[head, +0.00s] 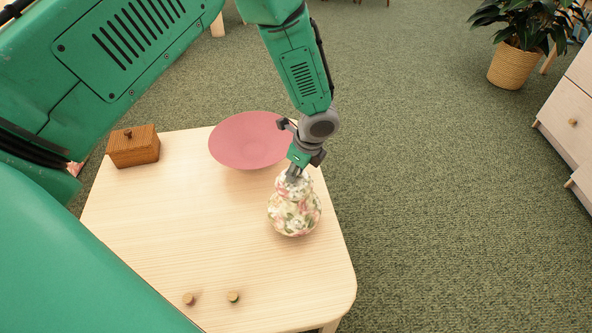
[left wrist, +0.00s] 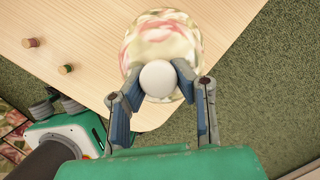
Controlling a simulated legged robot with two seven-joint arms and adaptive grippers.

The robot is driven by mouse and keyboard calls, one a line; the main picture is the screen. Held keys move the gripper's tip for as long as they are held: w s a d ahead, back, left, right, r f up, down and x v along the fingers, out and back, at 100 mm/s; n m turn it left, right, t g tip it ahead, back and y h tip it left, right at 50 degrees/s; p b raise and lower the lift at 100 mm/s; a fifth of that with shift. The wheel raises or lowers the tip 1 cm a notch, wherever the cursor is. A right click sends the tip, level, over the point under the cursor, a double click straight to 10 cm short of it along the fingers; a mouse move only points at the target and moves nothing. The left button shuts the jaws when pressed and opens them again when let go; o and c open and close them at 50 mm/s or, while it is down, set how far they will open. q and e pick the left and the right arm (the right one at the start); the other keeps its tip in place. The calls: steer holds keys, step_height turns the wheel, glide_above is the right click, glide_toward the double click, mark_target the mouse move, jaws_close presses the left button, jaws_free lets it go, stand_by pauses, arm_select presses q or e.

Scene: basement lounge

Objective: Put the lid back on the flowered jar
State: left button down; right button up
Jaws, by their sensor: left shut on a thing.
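The flowered jar (head: 293,215) stands upright near the right edge of the pale wooden table (head: 190,220). Its flowered lid (head: 294,186) is over the jar's mouth and looks level; I cannot tell whether it is fully seated or slightly above the rim. My left gripper (head: 294,176) points down from above and is shut on the lid's knob. In the left wrist view the white round knob (left wrist: 158,78) sits between the two fingers, with the flowered lid (left wrist: 160,40) beyond it hiding most of the jar.
A pink bowl (head: 250,142) lies just behind the jar, close to my left gripper. A wooden box (head: 133,147) with a knob is at the table's far left. Two small cork-like pieces (head: 188,299) (head: 233,297) are near the front edge. The table's middle is clear.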

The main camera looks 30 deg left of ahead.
arm_select(q)
steer(key=c, duration=0.8)
jaws_free()
steer(key=shift+r, duration=0.1)
steer(key=shift+r+p, duration=3.45)
steer(key=shift+f, duration=0.1)
jaws_close()
